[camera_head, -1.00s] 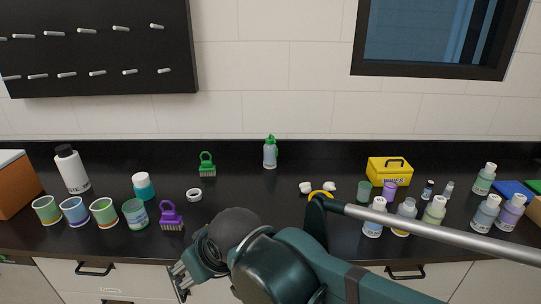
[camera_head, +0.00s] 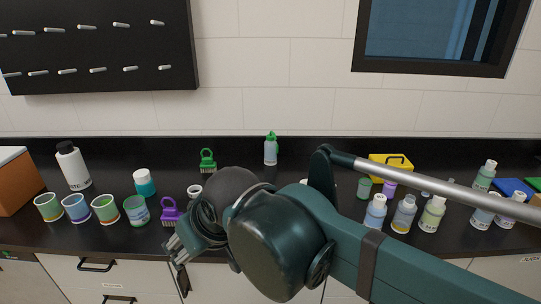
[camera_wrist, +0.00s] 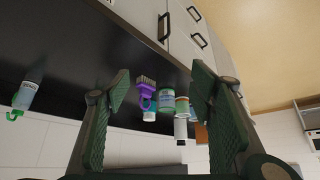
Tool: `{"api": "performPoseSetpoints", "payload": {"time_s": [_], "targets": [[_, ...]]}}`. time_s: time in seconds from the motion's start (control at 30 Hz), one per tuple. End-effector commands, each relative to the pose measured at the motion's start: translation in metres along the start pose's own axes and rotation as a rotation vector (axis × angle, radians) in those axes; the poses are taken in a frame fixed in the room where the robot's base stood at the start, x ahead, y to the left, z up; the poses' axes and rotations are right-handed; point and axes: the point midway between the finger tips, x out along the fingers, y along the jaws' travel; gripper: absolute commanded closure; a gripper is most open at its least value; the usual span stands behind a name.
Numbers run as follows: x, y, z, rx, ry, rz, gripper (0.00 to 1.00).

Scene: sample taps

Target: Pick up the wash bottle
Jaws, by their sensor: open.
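The wash bottle (camera_head: 270,150) is a clear, pale blue bottle with a green spout top. It stands upright at the back of the black counter, near the middle of the head view. In the tilted, nearly upside-down wrist view the wash bottle (camera_wrist: 26,97) shows at the far left, outside the fingers. My gripper (camera_head: 176,248) is at the front edge of the counter, well in front and to the left of the bottle. In the wrist view my gripper (camera_wrist: 162,88) has its two fingers spread wide with nothing between them.
A purple brush (camera_head: 170,212) and several tubs (camera_head: 105,209) stand near the front left edge. A green brush (camera_head: 208,161) is left of the bottle. A yellow box (camera_head: 390,165) and several bottles (camera_head: 403,215) stand at right. Counter around the wash bottle is clear.

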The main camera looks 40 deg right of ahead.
Motion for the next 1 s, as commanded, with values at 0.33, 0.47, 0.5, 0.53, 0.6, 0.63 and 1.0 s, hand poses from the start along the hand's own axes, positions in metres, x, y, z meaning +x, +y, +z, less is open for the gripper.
{"api": "performPoseSetpoints", "payload": {"time_s": [0.33, 0.47, 0.5, 0.53, 0.6, 0.63, 1.0], "targets": [[-0.009, 0.010, -0.026, 0.023, -0.008, 0.015, 0.46], [-0.009, 0.017, -0.037, 0.037, -0.013, 0.024, 0.46], [-0.009, 0.019, -0.040, 0.041, -0.014, 0.027, 0.46], [-0.009, 0.021, -0.043, 0.045, -0.015, 0.029, 0.46], [-0.010, 0.025, -0.052, 0.055, -0.019, 0.035, 0.46], [-0.010, 0.028, -0.057, 0.060, -0.021, 0.039, 0.46], [-0.004, 0.073, -0.117, 0.141, -0.048, 0.089, 0.46]]}}
